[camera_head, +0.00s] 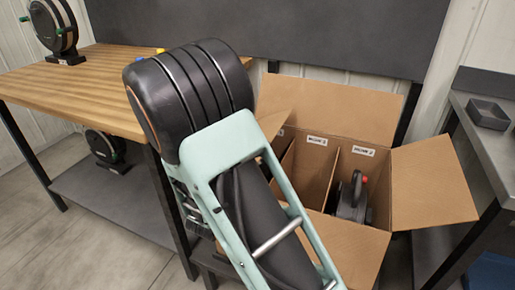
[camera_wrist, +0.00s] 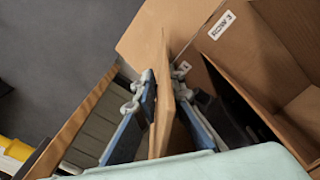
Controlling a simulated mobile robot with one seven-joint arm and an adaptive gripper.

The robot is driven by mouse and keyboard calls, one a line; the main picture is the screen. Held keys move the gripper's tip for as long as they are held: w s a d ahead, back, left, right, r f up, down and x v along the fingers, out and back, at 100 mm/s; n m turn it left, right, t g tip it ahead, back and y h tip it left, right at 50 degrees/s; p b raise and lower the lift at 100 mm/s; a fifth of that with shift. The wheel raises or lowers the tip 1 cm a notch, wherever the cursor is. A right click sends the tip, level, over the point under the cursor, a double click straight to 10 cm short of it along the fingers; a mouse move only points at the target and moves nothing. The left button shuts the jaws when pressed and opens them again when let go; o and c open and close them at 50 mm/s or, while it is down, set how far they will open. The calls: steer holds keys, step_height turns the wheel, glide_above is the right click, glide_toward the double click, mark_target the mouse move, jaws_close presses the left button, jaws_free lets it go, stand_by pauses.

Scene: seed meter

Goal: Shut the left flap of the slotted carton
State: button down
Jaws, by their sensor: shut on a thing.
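The slotted carton (camera_head: 345,240) stands open, with dividers and labelled slots inside. A dark device with a red tip (camera_head: 352,195) sits in its right slot. The back flap (camera_head: 330,105) and right flap (camera_head: 432,185) stand open. The left flap is mostly hidden behind my arm in the head view; a sliver (camera_head: 273,123) shows beside it. In the wrist view the left flap (camera_wrist: 165,115) is seen nearly edge-on between the two blue-padded fingers of my gripper (camera_wrist: 163,80), which is shut on it. My gripper is hidden in the head view.
A wooden-topped bench (camera_head: 70,85) stands at left, with a seed meter (camera_head: 55,28) on top and another (camera_head: 105,148) on its lower shelf. A grey counter (camera_head: 490,140) with a small tray (camera_head: 487,114) stands close to the right flap.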

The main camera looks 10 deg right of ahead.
steer(key=shift+f, duration=0.2)
steer(key=c, duration=2.2)
jaws_free()
steer(key=v, duration=1.2)
